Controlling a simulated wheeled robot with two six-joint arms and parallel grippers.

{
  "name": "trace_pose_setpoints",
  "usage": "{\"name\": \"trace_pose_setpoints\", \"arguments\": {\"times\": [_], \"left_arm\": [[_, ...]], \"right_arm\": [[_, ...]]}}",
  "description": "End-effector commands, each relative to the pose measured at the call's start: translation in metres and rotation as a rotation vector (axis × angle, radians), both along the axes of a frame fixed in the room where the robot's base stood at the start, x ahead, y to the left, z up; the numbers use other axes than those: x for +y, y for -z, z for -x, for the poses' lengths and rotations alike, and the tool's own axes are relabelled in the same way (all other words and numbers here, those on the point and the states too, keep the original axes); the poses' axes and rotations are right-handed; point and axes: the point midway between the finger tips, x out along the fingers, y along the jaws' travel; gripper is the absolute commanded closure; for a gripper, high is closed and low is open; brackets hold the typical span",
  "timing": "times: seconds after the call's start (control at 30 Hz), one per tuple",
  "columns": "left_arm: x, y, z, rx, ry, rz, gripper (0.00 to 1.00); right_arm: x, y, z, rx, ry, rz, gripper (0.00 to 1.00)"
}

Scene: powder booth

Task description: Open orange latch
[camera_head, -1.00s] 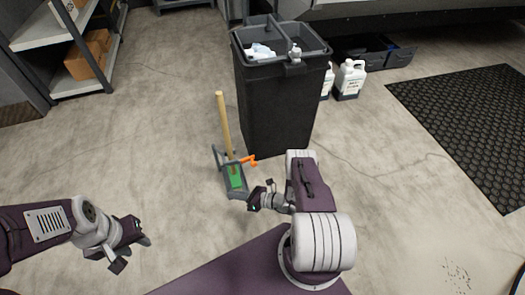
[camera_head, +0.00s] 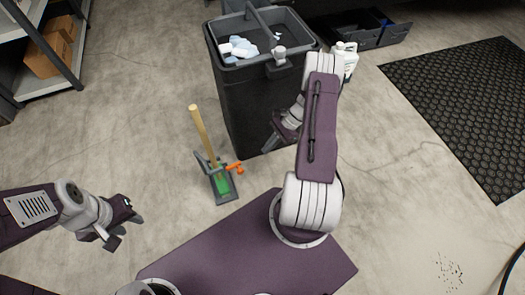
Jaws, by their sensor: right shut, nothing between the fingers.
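The orange latch (camera_head: 235,168) sticks out from the right side of a small grey floor device (camera_head: 222,196) with a green plate and a wooden handle (camera_head: 201,136) standing in it. My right gripper (camera_head: 270,146) is shut and empty, in front of the black bin's lower part, up and to the right of the latch and apart from it. Its fingertips are small and dark against the bin. My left gripper (camera_head: 126,232) is open and empty at the lower left, away from the latch.
A large black bin (camera_head: 245,110) with white and bluish waste in it stands behind the device. A white jug (camera_head: 347,60) is beside it. A shelf with a cardboard box (camera_head: 46,60) is at the upper left, a black mat (camera_head: 465,115) at the right. The floor left of the device is clear.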

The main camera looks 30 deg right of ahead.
Motion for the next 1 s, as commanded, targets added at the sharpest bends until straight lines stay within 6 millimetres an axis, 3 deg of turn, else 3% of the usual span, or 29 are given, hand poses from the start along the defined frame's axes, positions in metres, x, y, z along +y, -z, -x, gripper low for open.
{"name": "trace_pose_setpoints", "arguments": {"times": [0.03,0.33,0.6,1.0], "left_arm": [[0.0,0.013,0.0,0.0,0.0,0.0,0.64],[0.0,0.05,0.0,0.0,0.0,0.0,0.64],[0.0,0.067,0.0,0.0,0.0,0.0,0.64],[0.0,0.066,0.0,0.0,0.0,0.0,0.64]], "right_arm": [[0.008,0.016,0.0,0.003,-0.003,-0.003,1.0],[0.049,0.066,-0.004,0.003,-0.003,-0.001,1.0],[0.082,0.066,-0.008,0.0,-0.001,-0.001,1.0],[0.086,0.064,-0.007,0.001,-0.001,-0.001,1.0]]}}
